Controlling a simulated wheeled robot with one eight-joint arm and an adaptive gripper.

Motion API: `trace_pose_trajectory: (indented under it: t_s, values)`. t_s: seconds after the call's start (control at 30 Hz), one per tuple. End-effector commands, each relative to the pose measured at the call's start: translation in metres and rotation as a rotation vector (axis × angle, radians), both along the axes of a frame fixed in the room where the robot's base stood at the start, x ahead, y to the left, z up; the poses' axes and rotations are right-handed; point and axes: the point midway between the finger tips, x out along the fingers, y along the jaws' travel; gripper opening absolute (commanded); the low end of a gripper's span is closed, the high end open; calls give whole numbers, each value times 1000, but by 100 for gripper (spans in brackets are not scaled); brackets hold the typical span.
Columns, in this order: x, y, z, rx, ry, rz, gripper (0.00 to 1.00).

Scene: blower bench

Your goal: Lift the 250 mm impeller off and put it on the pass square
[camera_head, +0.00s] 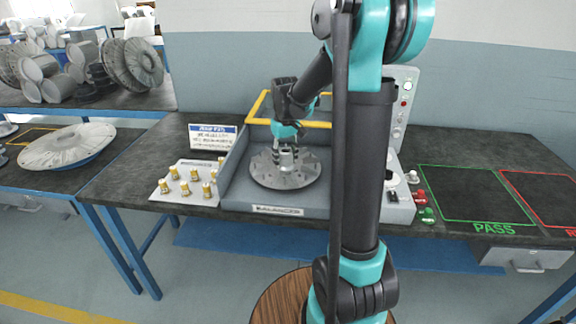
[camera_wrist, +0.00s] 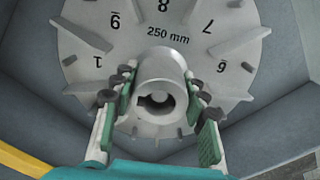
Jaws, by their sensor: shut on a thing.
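The 250 mm impeller (camera_head: 286,168) is a grey finned disc lying flat in the balancer's tray. In the wrist view the impeller (camera_wrist: 165,32) shows its "250 mm" mark, numbers around the face and a raised round hub (camera_wrist: 163,80). My gripper (camera_head: 286,146) is over the disc's centre, pointing down. In the wrist view my gripper (camera_wrist: 161,100) has a finger on each side of the hub, shut on it. Whether the disc is clear of its seat cannot be told. The pass square (camera_head: 472,194), outlined in green and marked PASS, is bare at the right of the bench.
The balancer (camera_head: 232,190) has raised side walls and a yellow guard frame (camera_head: 258,104) behind. A white block with several brass weights (camera_head: 187,184) stands left. Red and green buttons (camera_head: 424,205) lie between balancer and pass square. A red-outlined square (camera_head: 548,192) is far right.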

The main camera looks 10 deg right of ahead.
Motion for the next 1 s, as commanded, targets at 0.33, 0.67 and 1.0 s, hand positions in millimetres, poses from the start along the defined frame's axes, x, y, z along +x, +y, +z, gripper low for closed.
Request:
trace_pose_trajectory:
  t_s: [0.33, 0.67, 1.0]
  values:
    - [1, 0, 6, 0, -1, 0, 0]
    - [1, 0, 19, 0, -2, 0, 0]
    - [1, 0, 37, 0, -2, 0, 0]
